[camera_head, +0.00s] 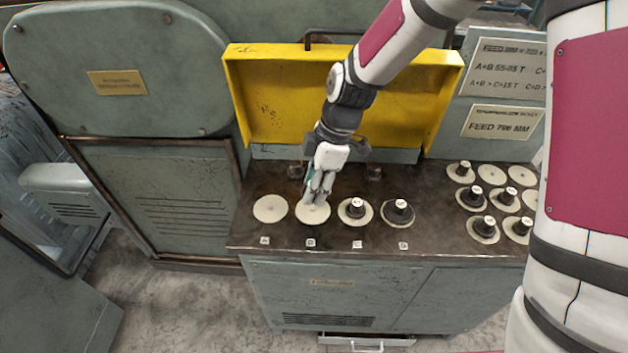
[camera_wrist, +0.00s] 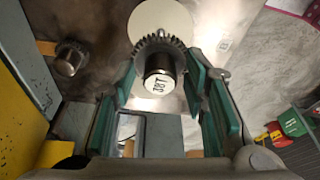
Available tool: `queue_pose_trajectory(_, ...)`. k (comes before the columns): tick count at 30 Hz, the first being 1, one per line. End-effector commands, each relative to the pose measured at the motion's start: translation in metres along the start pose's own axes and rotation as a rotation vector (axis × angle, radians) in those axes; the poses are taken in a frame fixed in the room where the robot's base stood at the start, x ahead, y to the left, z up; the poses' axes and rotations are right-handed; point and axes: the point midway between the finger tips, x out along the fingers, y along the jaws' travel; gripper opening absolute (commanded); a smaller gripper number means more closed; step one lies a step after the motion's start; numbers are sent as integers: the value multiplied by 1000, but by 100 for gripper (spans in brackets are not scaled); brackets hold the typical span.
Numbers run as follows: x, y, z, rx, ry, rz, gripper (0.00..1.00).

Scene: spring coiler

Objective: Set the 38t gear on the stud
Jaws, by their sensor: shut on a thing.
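The 38t gear (camera_wrist: 158,66) is a dark toothed gear with a metal hub marked 38T. In the wrist view it sits between the green finger pads of my gripper (camera_wrist: 164,88), which is shut on it. In the head view my gripper (camera_head: 318,198) points down over the second pale disc (camera_head: 312,214) from the left; the fingers hide the gear there. A pale disc (camera_wrist: 160,18) shows behind the gear in the wrist view. A short metal post (camera_wrist: 70,58), possibly a stud, stands to the left there. I cannot tell whether the gear touches anything below.
An empty pale disc (camera_head: 270,208) lies left of my gripper. Two hubbed gears, at C (camera_head: 355,211) and D (camera_head: 398,212), stand to the right. Several more discs and gears fill the bench's right end. A raised yellow cover (camera_head: 285,100) stands behind.

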Motion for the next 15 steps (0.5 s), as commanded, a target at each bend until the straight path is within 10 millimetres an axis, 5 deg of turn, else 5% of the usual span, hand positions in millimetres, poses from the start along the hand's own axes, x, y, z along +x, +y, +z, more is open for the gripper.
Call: queue_pose_trajectory(15,38,0,11,1,0,0,3)
